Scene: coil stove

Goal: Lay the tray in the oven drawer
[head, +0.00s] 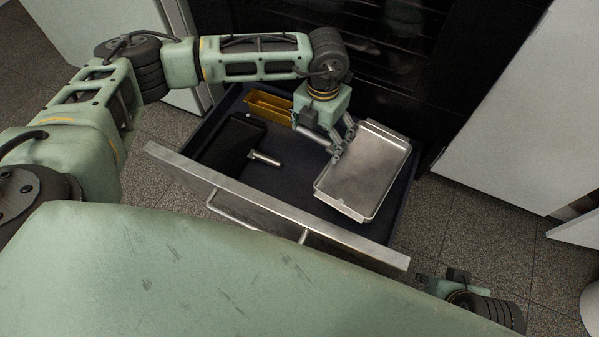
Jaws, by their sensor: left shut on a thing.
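The tray (368,172) is a shallow silver metal pan with a raised rim. It is over the right part of the open oven drawer (278,212) and looks slightly tilted. I cannot tell whether it touches the drawer floor. My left gripper (337,154) reaches in from above and is shut on the tray's left edge. My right gripper (428,281) is partly in view at the lower right, outside the drawer front, and its fingers are too unclear to read.
In the drawer's left part are a dark pan (229,147) with a metal handle (264,158) and a yellow loaf tin (268,106). The black oven front (400,50) rises behind. White cabinets (520,120) stand to the right. Bare drawer floor shows between pan and tray.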

